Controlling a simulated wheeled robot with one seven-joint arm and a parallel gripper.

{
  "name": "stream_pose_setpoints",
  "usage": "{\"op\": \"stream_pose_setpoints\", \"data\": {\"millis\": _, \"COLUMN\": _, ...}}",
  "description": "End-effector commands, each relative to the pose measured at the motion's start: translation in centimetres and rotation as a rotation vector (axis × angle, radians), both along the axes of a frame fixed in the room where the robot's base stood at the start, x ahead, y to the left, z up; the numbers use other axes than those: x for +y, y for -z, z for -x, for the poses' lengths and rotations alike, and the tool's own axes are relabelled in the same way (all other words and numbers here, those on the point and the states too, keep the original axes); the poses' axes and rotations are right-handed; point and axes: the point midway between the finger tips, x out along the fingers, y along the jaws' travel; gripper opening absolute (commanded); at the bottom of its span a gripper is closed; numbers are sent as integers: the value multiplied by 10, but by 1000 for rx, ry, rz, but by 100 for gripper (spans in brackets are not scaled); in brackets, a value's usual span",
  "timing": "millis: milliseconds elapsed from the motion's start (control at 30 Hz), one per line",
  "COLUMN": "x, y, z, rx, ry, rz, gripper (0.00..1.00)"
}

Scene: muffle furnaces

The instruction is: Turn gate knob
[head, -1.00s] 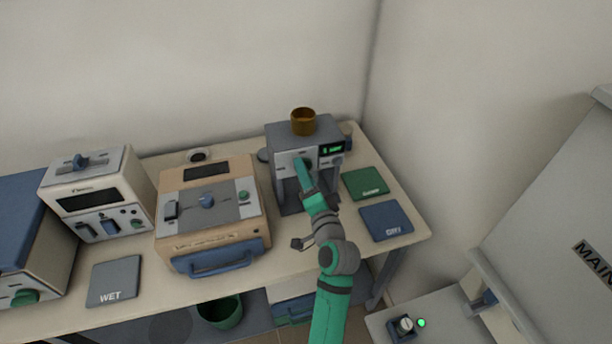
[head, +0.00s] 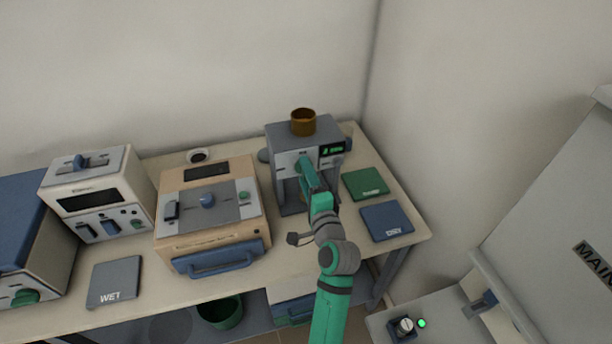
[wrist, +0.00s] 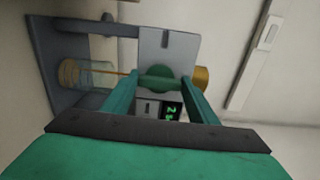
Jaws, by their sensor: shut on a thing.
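The gate knob is a round green knob with a bar across it (wrist: 157,80), on the front panel of the grey machine (head: 290,138). In the wrist view my gripper (wrist: 157,88) has one finger on each side of the knob, shut on its bar. In the head view my gripper (head: 306,172) reaches the machine's front and hides most of the knob. A small green-digit display (head: 331,150) is on the panel to the right of it. An amber cup (head: 303,122) sits on top of the machine. A clear jar (wrist: 85,75) shows in the machine's lower opening.
Green (head: 365,184) and blue (head: 386,222) mats lie right of the machine. A beige furnace (head: 210,240) with a blue handle stands to its left, and a white unit (head: 97,190) farther left. A grey WET mat (head: 114,282) lies at the front.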

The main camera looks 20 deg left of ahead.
Motion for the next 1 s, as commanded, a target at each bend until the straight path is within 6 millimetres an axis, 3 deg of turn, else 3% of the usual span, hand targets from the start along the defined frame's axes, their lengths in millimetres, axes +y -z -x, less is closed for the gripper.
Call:
{"op": "stream_pose_setpoints", "data": {"millis": 167, "x": -1, "y": 2, "z": 0, "rx": 4, "ry": 1, "rz": -1, "gripper": 31}}
{"op": "stream_pose_setpoints", "data": {"millis": 200, "x": -1, "y": 2, "z": 0, "rx": 4, "ry": 1, "rz": -1, "gripper": 58}}
{"op": "stream_pose_setpoints", "data": {"millis": 267, "x": -1, "y": 2, "z": 0, "rx": 3, "ry": 1, "rz": -1, "gripper": 72}}
{"op": "stream_pose_setpoints", "data": {"millis": 667, "x": -4, "y": 1, "z": 5, "rx": 1, "ry": 1, "rz": 1, "gripper": 72}}
{"op": "stream_pose_setpoints", "data": {"millis": 1000, "x": -36, "y": 2, "z": 52, "rx": 3, "ry": 3, "rz": 1, "gripper": 72}}
